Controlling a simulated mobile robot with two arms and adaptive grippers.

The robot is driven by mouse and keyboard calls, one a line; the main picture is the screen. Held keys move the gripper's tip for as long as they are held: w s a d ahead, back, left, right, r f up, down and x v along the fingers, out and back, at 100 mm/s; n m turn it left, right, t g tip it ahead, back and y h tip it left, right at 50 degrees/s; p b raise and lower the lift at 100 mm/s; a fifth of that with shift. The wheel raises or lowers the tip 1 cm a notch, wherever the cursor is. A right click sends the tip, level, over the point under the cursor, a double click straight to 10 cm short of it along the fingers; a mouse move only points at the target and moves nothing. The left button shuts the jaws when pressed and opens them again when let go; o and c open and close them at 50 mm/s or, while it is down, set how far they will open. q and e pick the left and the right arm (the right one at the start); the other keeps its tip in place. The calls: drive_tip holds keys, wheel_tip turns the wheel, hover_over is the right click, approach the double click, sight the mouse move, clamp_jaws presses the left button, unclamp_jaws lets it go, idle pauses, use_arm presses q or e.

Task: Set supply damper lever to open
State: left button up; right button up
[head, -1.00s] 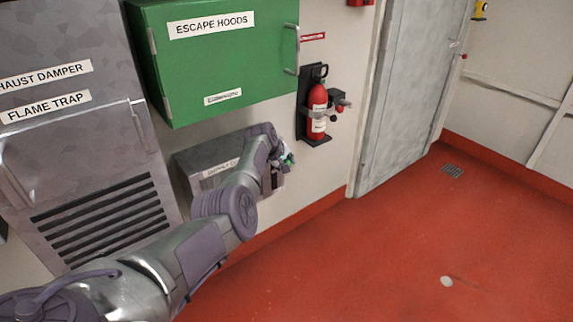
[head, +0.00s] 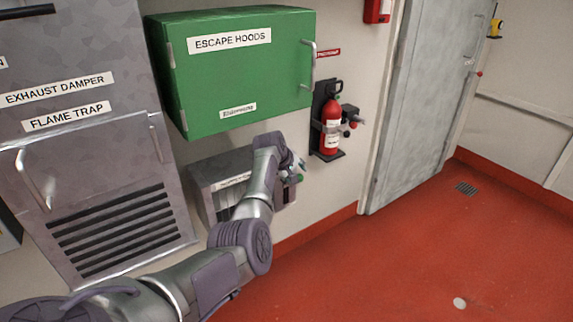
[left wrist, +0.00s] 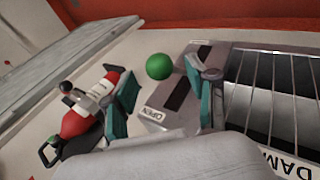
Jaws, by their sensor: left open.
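The supply damper is a grey box (head: 207,192) low on the wall under the green cabinet; my left arm hides much of its front. In the left wrist view its face (left wrist: 222,64) shows a dark slot (left wrist: 180,93), an OPEN label (left wrist: 153,114) and part of a label reading "DAM" (left wrist: 285,163). A green ball knob (left wrist: 159,66) shows at the slot side, beyond and between my fingers; its lever shaft is not clearly visible. My left gripper (head: 293,174) is open at the box's right end, its teal fingers (left wrist: 160,88) apart with nothing between them. My right gripper is not seen.
The green escape hoods cabinet (head: 240,75) juts out just above my left gripper. A red extinguisher (head: 331,128) hangs close to its right. The exhaust damper and flame trap panel (head: 65,150) stands at left.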

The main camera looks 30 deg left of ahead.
use_arm(q)
drive_tip(key=v, duration=0.9)
drive_tip(key=shift+a, duration=0.15)
